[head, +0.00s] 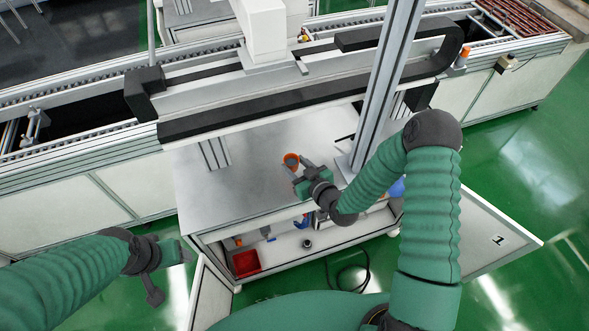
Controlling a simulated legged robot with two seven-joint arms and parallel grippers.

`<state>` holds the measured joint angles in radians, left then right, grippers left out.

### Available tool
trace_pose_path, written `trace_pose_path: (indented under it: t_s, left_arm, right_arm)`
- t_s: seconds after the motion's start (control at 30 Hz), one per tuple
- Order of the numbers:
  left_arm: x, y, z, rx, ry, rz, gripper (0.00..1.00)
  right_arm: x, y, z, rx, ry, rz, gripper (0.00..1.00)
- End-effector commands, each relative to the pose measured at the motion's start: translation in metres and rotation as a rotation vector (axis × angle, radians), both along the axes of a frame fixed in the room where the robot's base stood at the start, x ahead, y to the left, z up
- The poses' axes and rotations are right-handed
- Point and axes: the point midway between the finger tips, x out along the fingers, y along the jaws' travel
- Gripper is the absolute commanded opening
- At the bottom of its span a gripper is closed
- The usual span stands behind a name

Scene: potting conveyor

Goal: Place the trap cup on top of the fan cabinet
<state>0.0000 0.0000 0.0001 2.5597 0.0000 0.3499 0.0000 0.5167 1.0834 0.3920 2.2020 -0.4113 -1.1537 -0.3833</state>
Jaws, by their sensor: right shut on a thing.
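The trap cup (291,159) looks like a small orange cup and shows at the tips of my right gripper (299,171). My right gripper is shut on it, over the grey top of the fan cabinet (235,185). I cannot tell whether the cup touches the top or hangs just above it. The gripper hides part of the cup. My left gripper (170,272) is open and empty, to the left of the cabinet and in front of it.
The cabinet's doors are open; the right door (490,240) bears a "1". A red bin (246,262) and small items lie inside. A metal post (385,85) rises from the cabinet top's right side. A conveyor (80,140) runs behind. The top's left part is clear.

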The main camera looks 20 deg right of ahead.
Motion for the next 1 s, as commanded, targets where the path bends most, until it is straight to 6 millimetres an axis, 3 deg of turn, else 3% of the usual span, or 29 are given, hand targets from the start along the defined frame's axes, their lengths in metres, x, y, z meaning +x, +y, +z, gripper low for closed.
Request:
trace_pose_path:
  t_s: [0.27, 0.6, 0.63, 0.8, 1.0]
  left_arm:
    - [0.000, 0.000, 0.007, 0.000, 0.000, 0.000, 0.67]
    - [0.000, 0.000, 0.001, 0.000, 0.001, 0.000, 0.67]
    - [0.000, 0.000, 0.003, 0.000, 0.001, 0.000, 0.67]
    - [0.000, 0.000, 0.003, 0.000, 0.000, 0.000, 0.67]
    - [0.000, 0.000, 0.003, 0.000, 0.000, 0.000, 0.67]
  right_arm:
    - [0.004, 0.002, -0.035, 0.000, 0.002, 0.000, 0.07]
    - [0.004, 0.001, -0.041, 0.000, 0.000, 0.001, 0.07]
    - [0.004, 0.001, -0.040, 0.000, 0.001, 0.000, 0.48]
    - [0.004, 0.001, -0.039, 0.000, 0.001, 0.000, 0.67]
    - [0.004, 0.001, -0.039, 0.000, 0.001, 0.000, 0.67]
